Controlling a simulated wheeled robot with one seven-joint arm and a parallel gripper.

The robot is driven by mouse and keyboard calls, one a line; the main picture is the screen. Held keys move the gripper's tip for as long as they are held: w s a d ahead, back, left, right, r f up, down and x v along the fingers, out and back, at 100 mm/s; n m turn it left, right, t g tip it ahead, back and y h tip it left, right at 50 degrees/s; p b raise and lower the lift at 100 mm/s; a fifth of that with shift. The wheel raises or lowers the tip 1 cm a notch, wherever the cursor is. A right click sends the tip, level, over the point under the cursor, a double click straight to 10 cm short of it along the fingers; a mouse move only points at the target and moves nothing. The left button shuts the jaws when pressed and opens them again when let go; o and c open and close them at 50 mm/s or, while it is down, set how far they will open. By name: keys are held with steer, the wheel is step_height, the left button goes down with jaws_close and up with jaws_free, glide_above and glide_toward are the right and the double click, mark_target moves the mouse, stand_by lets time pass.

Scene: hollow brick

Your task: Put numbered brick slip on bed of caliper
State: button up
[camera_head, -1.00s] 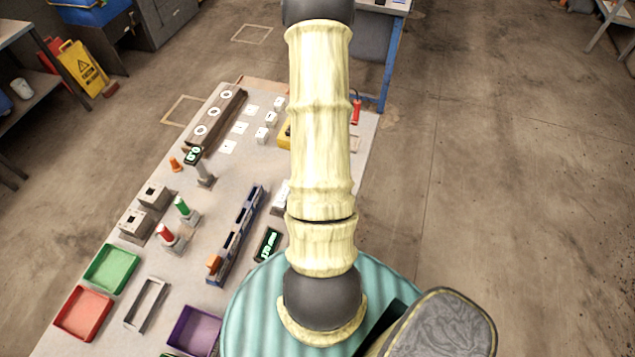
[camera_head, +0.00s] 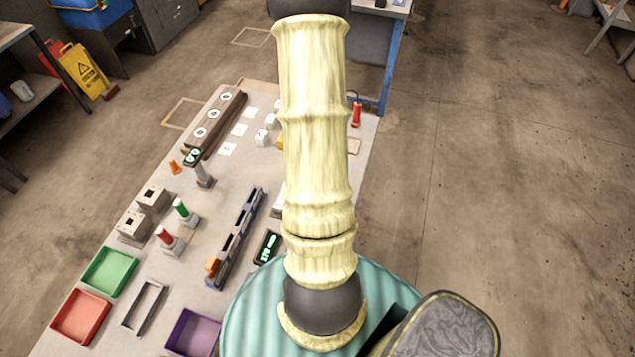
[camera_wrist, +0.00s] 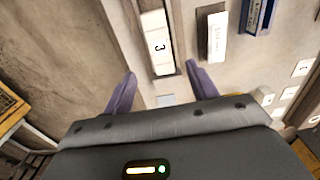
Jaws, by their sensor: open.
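A pale brick slip marked 3 (camera_wrist: 158,45) lies in a narrow dark-edged holder at the top middle of the wrist view. In the head view my arm hides that spot. My gripper (camera_wrist: 161,82) is open, its two purple fingers apart and empty; in the picture the slip lies ahead of and between the fingertips. A long blue rail-like device with an orange end piece (camera_head: 237,238), which looks like the caliper, lies on the table left of my arm. Part of a blue piece (camera_wrist: 256,16) shows at the wrist view's top right.
A pale lettered block (camera_wrist: 214,38) stands right of the slip. Small white blocks (camera_head: 262,138) and white cards stand farther back. Green (camera_head: 109,270), red (camera_head: 80,316) and purple (camera_head: 192,331) trays, a grey frame and capped posts occupy the near left.

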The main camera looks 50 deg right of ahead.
steer(key=w+a+r+n+t, duration=0.1)
steer(key=w+a+r+n, duration=0.35)
steer(key=a, duration=0.25)
steer(key=w+a+r+n, duration=0.3)
steer(key=a+r, duration=0.2)
steer(key=a, duration=0.1)
steer(key=a+r+n+t, duration=0.1)
steer(key=a+r+n, duration=0.5)
steer(key=a, duration=0.6)
steer(key=shift+s+r+t, duration=0.2)
steer(key=shift+s+t, duration=0.1)
steer(key=shift+s, duration=0.15)
steer(key=o, duration=0.9)
steer(key=s+d+r+m+g, duration=0.1)
steer(key=s+d+r+m, duration=0.1)
steer(key=s+d+m, duration=0.1)
steer(key=s+d+r+m+p, duration=0.1)
steer(key=s+d+r+m, duration=0.1)
steer(key=s+d+m, duration=0.2)
steer(key=s+d+r+m+g+p, duration=0.1)
steer(key=s+d+r+m, duration=0.2)
steer(key=d+m, duration=0.3)
steer(key=shift+s+d+r+m+g, duration=0.1)
steer(key=shift+s+d+m+g, duration=0.05)
steer(key=shift+d, duration=0.35)
steer(key=shift+s+d+m+g, duration=0.1)
steer(key=shift+s+d+g, duration=0.05)
steer(key=shift+d, duration=0.35)
